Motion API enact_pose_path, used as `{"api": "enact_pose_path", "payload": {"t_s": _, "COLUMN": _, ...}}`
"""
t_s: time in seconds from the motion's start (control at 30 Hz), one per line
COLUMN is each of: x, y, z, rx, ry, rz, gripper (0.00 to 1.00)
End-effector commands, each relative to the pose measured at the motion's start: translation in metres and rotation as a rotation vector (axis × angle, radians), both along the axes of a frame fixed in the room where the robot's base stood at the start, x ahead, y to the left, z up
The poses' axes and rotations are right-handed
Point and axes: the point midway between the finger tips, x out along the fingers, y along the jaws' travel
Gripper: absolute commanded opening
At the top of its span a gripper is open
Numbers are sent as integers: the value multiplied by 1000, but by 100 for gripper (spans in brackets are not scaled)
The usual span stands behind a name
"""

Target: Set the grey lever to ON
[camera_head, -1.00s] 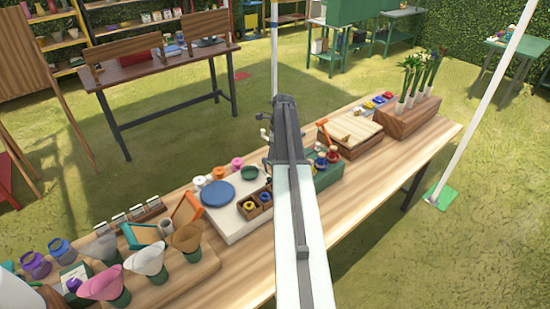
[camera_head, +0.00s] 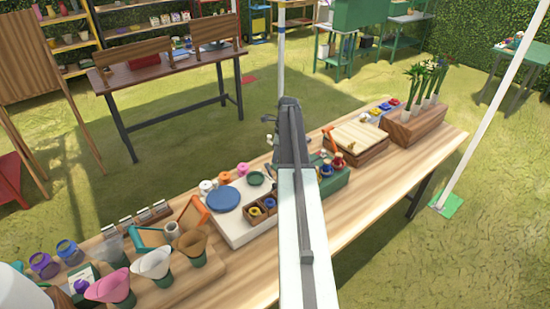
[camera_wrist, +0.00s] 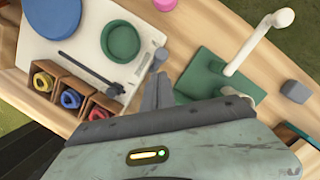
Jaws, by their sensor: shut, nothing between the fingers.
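A grey lever with a rounded knob (camera_wrist: 158,60) slants up beside the right edge of the white board in the wrist view. A thin dark grey bar (camera_wrist: 92,73) lies across the same board, its right end near the lever's lower end. No ON marking is readable. My gripper (camera_wrist: 158,82) is shut and empty, its fingertips just below and beside the knob; I cannot tell whether they touch it. In the head view my arm hides most of the lever's area.
The white board (camera_wrist: 40,40) carries a blue disc (camera_wrist: 86,25), a green bowl (camera_wrist: 120,41) and wooden boxes (camera_wrist: 103,107). Right of my fingers, a green base (camera_wrist: 205,78) has a white bent post (camera_wrist: 250,50). A grey block (camera_wrist: 295,91) stands farther right.

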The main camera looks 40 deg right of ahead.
Motion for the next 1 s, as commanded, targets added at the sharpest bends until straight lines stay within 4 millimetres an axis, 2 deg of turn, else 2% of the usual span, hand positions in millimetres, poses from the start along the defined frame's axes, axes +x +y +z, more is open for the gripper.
{"api": "enact_pose_path", "payload": {"t_s": 0.13, "x": 1, "y": -1, "z": 5, "rx": 0, "ry": 0, "rz": 0, "gripper": 0}}
{"api": "enact_pose_path", "payload": {"t_s": 0.27, "x": 6, "y": -3, "z": 21, "rx": 0, "ry": 0, "rz": 2, "gripper": 0}}
{"api": "enact_pose_path", "payload": {"t_s": 0.5, "x": 19, "y": -13, "z": 69, "rx": 0, "ry": 0, "rz": 3, "gripper": 0}}
{"api": "enact_pose_path", "payload": {"t_s": 0.63, "x": 25, "y": -17, "z": 89, "rx": 0, "ry": 0, "rz": 3, "gripper": 0}}
{"api": "enact_pose_path", "payload": {"t_s": 0.73, "x": 28, "y": -19, "z": 94, "rx": 0, "ry": 0, "rz": 4, "gripper": 0}}
{"api": "enact_pose_path", "payload": {"t_s": 1.0, "x": 28, "y": -18, "z": 91, "rx": 0, "ry": 0, "rz": 5, "gripper": 0}}
